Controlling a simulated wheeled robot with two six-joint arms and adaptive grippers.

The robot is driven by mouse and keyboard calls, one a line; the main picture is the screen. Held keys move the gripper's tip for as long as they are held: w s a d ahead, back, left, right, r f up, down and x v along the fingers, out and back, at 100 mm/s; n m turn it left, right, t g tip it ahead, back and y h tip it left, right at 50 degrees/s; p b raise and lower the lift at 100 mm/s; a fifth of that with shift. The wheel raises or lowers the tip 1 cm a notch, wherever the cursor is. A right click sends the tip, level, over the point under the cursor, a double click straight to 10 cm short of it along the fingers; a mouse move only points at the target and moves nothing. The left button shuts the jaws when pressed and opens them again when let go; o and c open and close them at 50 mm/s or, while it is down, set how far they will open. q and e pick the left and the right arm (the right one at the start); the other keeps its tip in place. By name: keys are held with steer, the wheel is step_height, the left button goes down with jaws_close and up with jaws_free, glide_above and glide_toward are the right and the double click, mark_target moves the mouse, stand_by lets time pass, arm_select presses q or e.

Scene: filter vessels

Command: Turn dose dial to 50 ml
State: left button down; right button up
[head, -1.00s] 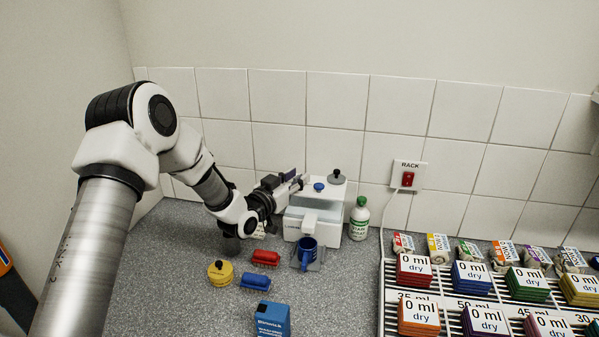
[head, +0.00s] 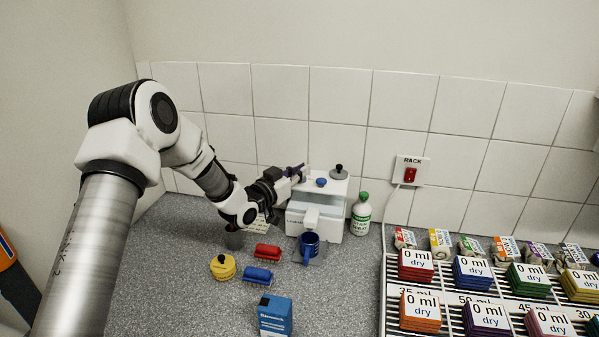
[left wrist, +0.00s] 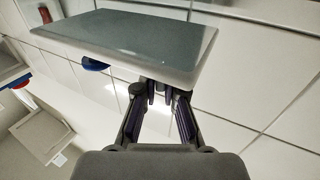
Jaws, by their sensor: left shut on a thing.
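The white dosing machine (head: 333,225) stands against the tiled wall, with a blue knob (head: 321,182) and a dark knob (head: 339,171) on top. My left gripper (head: 300,170) reaches its upper left side. The blue knob shows in that view too (left wrist: 95,64), apart from the fingers. My right gripper is not in view.
A green-capped bottle (head: 361,215) is close on the right. A yellow pot (head: 222,267), red brush (head: 266,251), blue brush (head: 257,275) and blue box (head: 275,315) lie in front. A rack (head: 383,290) fills the right.

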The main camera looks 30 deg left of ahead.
arm_select(q)
steer(key=m+g+h, duration=0.1)
steer(key=m+h, duration=0.1)
steer(key=h, duration=0.1)
steer(key=m+g+h, duration=0.1)
steer(key=m+h, duration=0.1)
steer(key=h, duration=0.1)
steer(key=shift+m+g, duration=0.3)
steer(key=shift+f+m+g+h+b, duration=0.15)
steer(key=shift+m+g+h+b, duration=0.2)
steer(key=shift+m+g+h, duration=1.65)
steer(key=shift+h, duration=0.4)
steer(key=c, duration=1.3)
jaws_free()
steer(key=shift+w+d, duration=0.1)
steer(key=shift+w, duration=0.05)
steer(key=shift+o, duration=0.2)
steer(key=v, duration=1.2)
